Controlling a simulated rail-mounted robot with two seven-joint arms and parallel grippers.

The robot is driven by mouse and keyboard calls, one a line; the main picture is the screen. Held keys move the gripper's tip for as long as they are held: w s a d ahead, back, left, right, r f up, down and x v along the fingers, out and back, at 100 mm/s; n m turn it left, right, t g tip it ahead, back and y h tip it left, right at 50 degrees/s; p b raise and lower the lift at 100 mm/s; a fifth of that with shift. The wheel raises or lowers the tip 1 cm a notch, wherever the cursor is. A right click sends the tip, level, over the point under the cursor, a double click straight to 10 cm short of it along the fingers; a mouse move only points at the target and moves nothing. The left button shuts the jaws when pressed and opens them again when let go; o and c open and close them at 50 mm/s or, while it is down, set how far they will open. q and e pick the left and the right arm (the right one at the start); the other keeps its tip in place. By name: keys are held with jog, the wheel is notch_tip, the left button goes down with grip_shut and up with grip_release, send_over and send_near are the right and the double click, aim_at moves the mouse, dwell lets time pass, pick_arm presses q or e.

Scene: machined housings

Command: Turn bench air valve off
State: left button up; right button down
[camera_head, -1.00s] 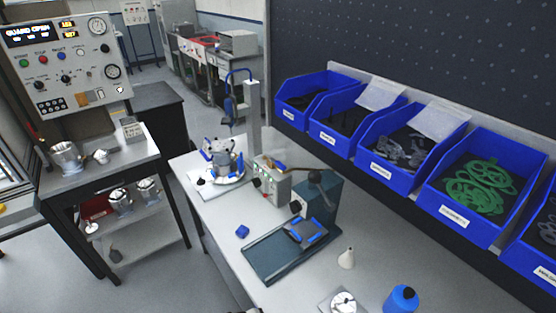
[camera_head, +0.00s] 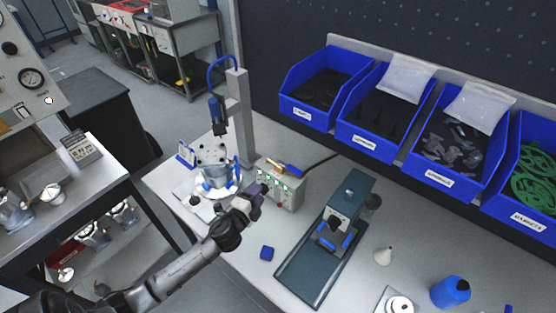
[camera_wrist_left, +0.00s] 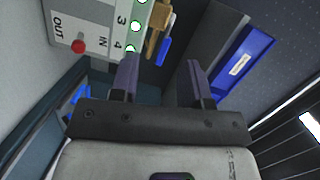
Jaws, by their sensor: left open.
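A pale box (camera_head: 283,188) with green lights stands on the bench beside the blue-hosed post. In the left wrist view its face (camera_wrist_left: 98,14) shows "OUT", "3", "4", green lights and a red knob (camera_wrist_left: 78,46). I cannot tell for sure which part is the air valve. My left gripper (camera_head: 256,194) is in front of the box's left side and covers part of it. In the left wrist view its two dark fingers (camera_wrist_left: 160,78) are apart with nothing between them. The red knob lies left of the fingers. My right gripper is not in view.
A round metal housing (camera_head: 215,170) sits left of the box. A dark green press (camera_head: 345,195) stands to its right. Blue bins (camera_head: 320,88) line the wall.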

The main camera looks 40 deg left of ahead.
aim_at(293, 172)
pick_arm(q)
jog(key=d+r+m+t+h, duration=0.1)
jog(key=d+m+t+h, duration=0.15)
jog(key=d, duration=0.25)
jog(key=shift+m+g, duration=0.45)
jog(key=shift+m, duration=0.1)
jog(key=w, duration=0.4)
jog(key=w+a, duration=0.1)
jog(key=w, duration=0.3)
jog(key=w+a, duration=0.1)
jog(key=w, duration=0.3)
jog(key=shift+w+r, duration=0.2)
jog(key=shift+w, duration=0.95)
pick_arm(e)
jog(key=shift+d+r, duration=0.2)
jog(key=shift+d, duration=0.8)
pick_arm(q)
jog(key=c, duration=0.7)
grip_shut()
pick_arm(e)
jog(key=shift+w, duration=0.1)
